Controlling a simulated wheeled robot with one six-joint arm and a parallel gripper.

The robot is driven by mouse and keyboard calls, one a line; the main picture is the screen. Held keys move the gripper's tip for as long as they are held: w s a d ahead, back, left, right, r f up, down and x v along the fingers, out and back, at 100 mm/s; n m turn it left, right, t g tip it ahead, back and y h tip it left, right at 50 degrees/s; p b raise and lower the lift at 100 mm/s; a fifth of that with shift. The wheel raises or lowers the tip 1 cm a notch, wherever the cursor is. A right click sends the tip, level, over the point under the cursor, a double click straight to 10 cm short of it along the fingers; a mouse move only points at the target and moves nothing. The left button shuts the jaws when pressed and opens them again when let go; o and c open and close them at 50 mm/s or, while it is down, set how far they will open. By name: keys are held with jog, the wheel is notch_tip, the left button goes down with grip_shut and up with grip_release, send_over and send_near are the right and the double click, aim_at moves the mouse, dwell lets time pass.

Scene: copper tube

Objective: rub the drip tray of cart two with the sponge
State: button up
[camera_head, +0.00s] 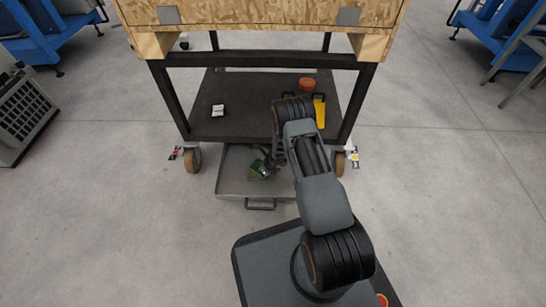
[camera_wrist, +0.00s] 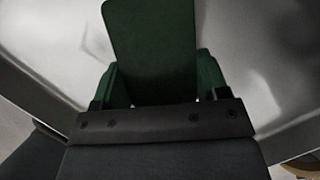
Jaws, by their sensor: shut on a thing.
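The drip tray (camera_head: 231,183), a shallow grey metal tray with a front handle, sticks out from under a dark-framed cart (camera_head: 160,95). I cannot read a cart number. My gripper (camera_head: 266,168) is low over the right half of the tray, shut on a dark green sponge (camera_head: 257,173). In the wrist view the sponge (camera_wrist: 150,40) sticks out beyond my fingers, over the tray's pale floor (camera_wrist: 245,60). My arm hides part of the tray's right side. I cannot tell whether the sponge touches the tray floor.
The cart's black lower shelf (camera_head: 245,97) carries a small white-and-black item (camera_head: 218,110), a reddish-brown round thing (camera_head: 306,84) and a yellow item (camera_head: 319,112). A wooden crate (camera_head: 260,14) sits on top. Cart wheels (camera_head: 192,160) flank the tray.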

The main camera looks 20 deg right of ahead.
jog(key=shift+s+d, duration=0.2)
jog(key=shift+d, duration=0.4)
jog(key=shift+s+d, duration=0.2)
jog(key=shift+d, duration=0.4)
jog(key=shift+r+p, duration=0.35)
jog(key=shift+p, duration=0.1)
notch_tip(320, 180, up, 2)
jog(key=shift+a+p, duration=0.1)
jog(key=shift+p, duration=0.2)
notch_tip(320, 180, up, 2)
jog(key=shift+p, duration=0.8)
jog(key=shift+r+p, duration=1.2)
jog(key=shift+r, duration=0.5)
